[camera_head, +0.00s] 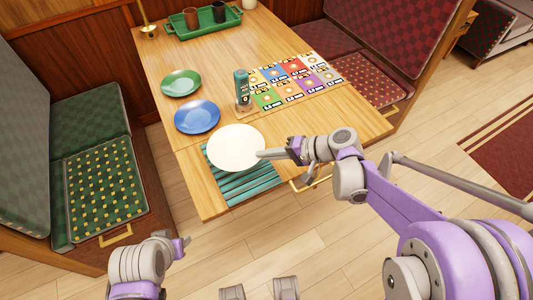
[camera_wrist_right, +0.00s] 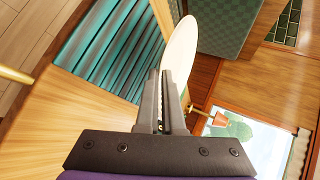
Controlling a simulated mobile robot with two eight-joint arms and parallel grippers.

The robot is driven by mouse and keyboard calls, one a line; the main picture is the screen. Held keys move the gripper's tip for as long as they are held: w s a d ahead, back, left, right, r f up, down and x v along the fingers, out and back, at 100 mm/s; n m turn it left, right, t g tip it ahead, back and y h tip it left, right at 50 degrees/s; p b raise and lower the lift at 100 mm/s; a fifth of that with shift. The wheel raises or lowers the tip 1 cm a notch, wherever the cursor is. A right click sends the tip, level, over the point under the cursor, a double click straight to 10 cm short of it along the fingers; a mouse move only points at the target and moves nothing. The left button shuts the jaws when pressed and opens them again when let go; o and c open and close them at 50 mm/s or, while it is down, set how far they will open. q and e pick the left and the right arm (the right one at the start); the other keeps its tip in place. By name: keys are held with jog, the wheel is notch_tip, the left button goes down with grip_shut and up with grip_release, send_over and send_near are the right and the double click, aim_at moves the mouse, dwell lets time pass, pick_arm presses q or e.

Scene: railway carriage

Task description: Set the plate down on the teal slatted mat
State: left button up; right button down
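The white plate (camera_head: 235,148) is held level by its right rim in my right gripper (camera_head: 268,154). In the right wrist view the fingers (camera_wrist_right: 167,92) close on the edge of the plate (camera_wrist_right: 180,52). The teal slatted mat (camera_head: 245,187) lies at the table's near-left corner. The plate covers its far part in the head view, and the near slats show. The wrist view shows the mat (camera_wrist_right: 108,48) beside the plate, with the plate seeming to be above it. My left gripper (camera_head: 182,247) is low at the left, away from the table; its fingers are unclear.
A blue plate (camera_head: 197,117) and a green plate (camera_head: 181,83) lie beyond the mat on the wooden table (camera_head: 222,60). A teal bottle-like object (camera_head: 242,88) stands beside a colourful card sheet (camera_head: 290,80). A green tray (camera_head: 205,24) with cups is at the far end.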

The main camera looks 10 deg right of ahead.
aim_at(267, 174)
jog(key=shift+f, duration=0.1)
jog(key=shift+f+b, duration=2.45)
jog(key=shift+f, duration=0.65)
jog(key=shift+f, duration=0.2)
jog(key=c, duration=1)
grip_release()
jog(key=shift+s, duration=0.1)
jog(key=shift+o, duration=0.2)
jog(key=shift+d, duration=0.1)
jog(key=p+v, duration=0.1)
jog(key=v, duration=0.9)
jog(key=shift+d, duration=0.35)
jog(key=shift+s+r, duration=0.1)
jog(key=shift+s, duration=0.05)
jog(key=shift+c, duration=0.2)
grip_shut()
